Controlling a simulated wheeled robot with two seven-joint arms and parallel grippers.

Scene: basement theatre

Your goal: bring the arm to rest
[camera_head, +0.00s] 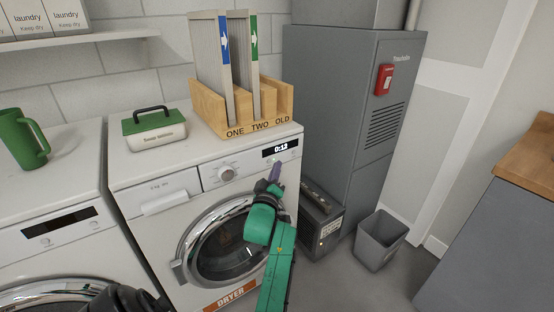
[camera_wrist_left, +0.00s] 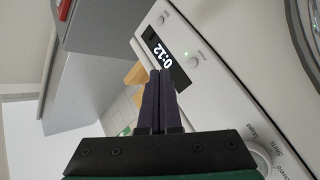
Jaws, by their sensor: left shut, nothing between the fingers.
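My left gripper (camera_head: 276,170), on a green arm, is in front of the dryer (camera_head: 165,262), just below its lit display (camera_head: 281,147). Its dark fingers are closed together with nothing between them; they also show in the left wrist view (camera_wrist_left: 161,90). In that view the fingertips overlap the lower edge of the display (camera_wrist_left: 166,57), which reads 0:12. A small green light shows beside the display. Whether the fingertips touch the panel I cannot tell. My right gripper is in neither view.
On the dryer top stand a wooden rack (camera_head: 210,103) with upright filters and a green-lidded box (camera_head: 153,132). A green mug (camera_head: 22,140) is on the left machine. A grey cabinet (camera_head: 340,100), dark low box (camera_head: 318,222) and bin (camera_head: 379,241) stand right. Open floor lies front right.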

